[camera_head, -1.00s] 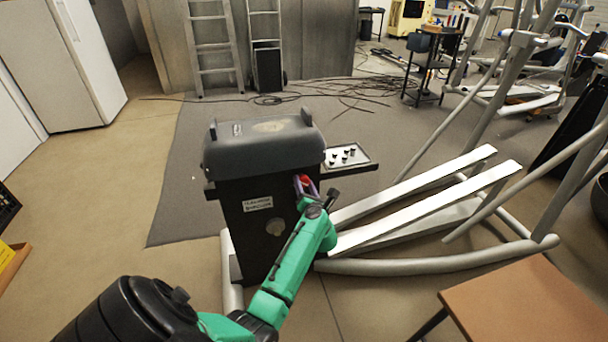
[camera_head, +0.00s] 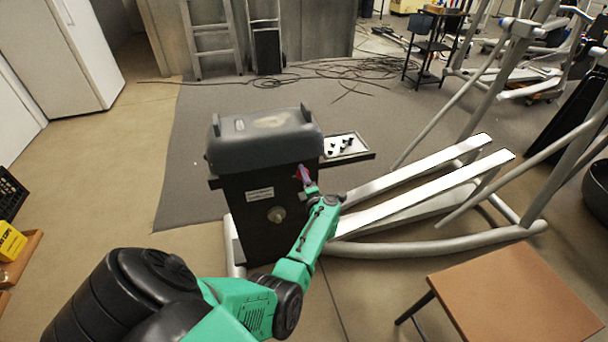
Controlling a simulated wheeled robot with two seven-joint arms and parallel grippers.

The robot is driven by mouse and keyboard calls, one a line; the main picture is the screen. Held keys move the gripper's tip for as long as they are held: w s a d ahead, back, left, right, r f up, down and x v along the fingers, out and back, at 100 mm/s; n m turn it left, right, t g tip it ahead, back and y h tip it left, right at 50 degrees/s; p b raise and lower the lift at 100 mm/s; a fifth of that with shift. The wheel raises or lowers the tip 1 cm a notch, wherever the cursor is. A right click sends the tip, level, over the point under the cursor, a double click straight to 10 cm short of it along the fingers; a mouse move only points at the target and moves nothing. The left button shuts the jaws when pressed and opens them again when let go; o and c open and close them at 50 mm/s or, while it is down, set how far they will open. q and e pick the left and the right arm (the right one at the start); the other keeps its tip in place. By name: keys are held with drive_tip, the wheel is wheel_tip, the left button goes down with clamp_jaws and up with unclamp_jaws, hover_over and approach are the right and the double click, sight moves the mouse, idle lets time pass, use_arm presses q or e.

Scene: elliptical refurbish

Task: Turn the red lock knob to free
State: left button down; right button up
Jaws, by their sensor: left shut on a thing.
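The red lock knob (camera_head: 303,172) is on the near face of the elliptical's black housing (camera_head: 245,215), near its right edge. Only a small red part of it shows. My left gripper (camera_head: 305,175) is at the knob and shut on it; the fingers are small in the picture and partly cover the knob. My green left arm reaches up to it from the lower left. A round metal disc (camera_head: 276,214) and a white label sit on the same face, left of the gripper. My right gripper is not in view.
A side tray (camera_head: 340,146) with several small dark parts juts from the housing's right. The elliptical's pale foot rails (camera_head: 430,190) extend right. A brown table (camera_head: 512,295) stands at lower right. Cables (camera_head: 320,72) lie on the floor behind. The grey mat left of the housing is clear.

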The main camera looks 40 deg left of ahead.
use_arm(q)
drive_tip(key=shift+d+m, duration=0.1)
drive_tip(key=shift+m, duration=0.2)
drive_tip(key=shift+c, duration=1.5)
unclamp_jaws()
